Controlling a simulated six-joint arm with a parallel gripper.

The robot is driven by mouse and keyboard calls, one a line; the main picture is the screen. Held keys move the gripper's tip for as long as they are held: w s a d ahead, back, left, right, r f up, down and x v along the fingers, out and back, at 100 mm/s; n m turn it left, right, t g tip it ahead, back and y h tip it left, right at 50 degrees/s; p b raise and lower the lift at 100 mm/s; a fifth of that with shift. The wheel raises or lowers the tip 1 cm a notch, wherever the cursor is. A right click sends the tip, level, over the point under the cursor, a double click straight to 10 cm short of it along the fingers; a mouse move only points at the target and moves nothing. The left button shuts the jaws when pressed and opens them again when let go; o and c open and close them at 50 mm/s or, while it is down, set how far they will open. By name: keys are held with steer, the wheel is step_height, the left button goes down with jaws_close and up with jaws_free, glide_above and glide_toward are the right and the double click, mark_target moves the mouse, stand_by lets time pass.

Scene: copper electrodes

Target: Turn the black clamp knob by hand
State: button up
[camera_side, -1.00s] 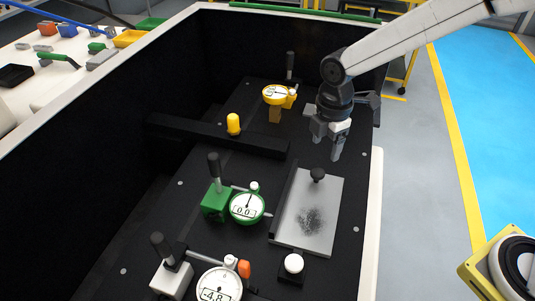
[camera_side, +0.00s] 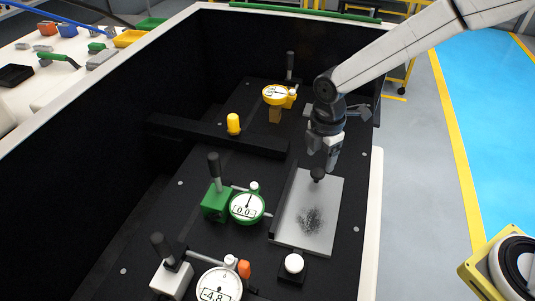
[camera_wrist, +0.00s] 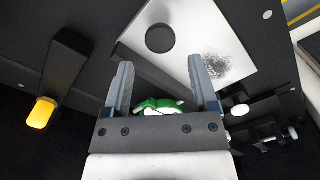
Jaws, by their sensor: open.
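The black clamp knob (camera_side: 317,174) stands at the far end of a light grey plate (camera_side: 308,215) with a dark speckled patch. In the wrist view the knob (camera_wrist: 160,39) is a round black disc on the plate (camera_wrist: 207,35), beyond the fingertips and between their lines. My gripper (camera_side: 325,160) is just above and behind the knob in the side view, pointing down. In the wrist view my gripper (camera_wrist: 160,75) has its two grey fingers spread with nothing between the tips. I cannot tell the exact height gap to the knob.
A green dial gauge (camera_side: 246,207) stands left of the plate. A yellow gauge (camera_side: 276,95) stands behind, and a white one (camera_side: 219,285) in front. A black bar with a yellow cap (camera_side: 233,123) lies left. A white button (camera_side: 294,263) sits near the plate's front edge.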

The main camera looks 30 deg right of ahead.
mark_target(318, 172)
steer(key=shift+f, duration=2)
steer(key=shift+f, duration=0.3)
steer(key=c, duration=0.9)
